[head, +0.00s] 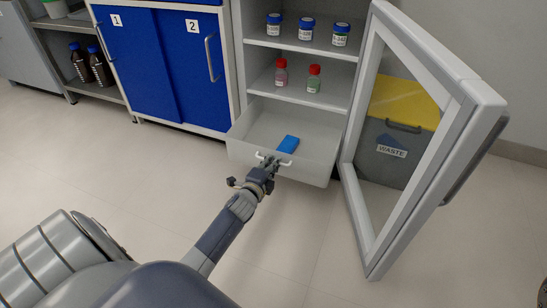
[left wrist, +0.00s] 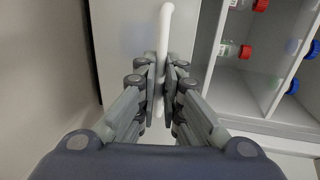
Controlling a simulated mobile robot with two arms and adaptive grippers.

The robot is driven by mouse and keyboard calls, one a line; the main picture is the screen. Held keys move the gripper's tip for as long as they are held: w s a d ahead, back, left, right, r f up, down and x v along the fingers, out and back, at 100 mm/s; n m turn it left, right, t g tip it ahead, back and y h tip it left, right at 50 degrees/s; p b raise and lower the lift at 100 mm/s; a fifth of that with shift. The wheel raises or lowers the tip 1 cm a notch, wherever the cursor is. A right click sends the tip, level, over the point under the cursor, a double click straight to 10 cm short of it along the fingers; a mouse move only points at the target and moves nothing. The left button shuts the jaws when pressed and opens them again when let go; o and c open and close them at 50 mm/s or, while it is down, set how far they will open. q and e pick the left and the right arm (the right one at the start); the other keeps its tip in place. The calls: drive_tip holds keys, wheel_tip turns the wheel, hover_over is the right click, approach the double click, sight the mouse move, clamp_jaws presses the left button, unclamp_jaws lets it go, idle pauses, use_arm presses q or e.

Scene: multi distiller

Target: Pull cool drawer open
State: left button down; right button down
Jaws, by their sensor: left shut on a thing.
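The cool drawer (head: 308,172) is a pale translucent drawer at the bottom of the open cabinet. It stands pulled out, and a blue block (head: 288,144) lies inside it. Its white handle (head: 274,158) is on the front face and also shows in the left wrist view (left wrist: 164,40). My left gripper (head: 268,166) is at the drawer's front. In the left wrist view its fingers (left wrist: 161,85) are closed on the handle from both sides.
The glass cabinet door (head: 420,150) stands wide open at the right. Shelves (head: 300,95) above the drawer hold several capped bottles. A waste bin (head: 395,135) with a yellow lid stands behind the door. Blue cupboard doors (head: 165,65) are at the left. The floor in front is clear.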

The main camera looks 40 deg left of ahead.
use_arm(q)
drive_tip(key=shift+s, duration=0.25)
drive_tip(key=c, duration=1.8)
unclamp_jaws()
drive_tip(key=shift+o, duration=0.2)
drive_tip(key=v, duration=1.2)
drive_tip(key=shift+d, duration=0.1)
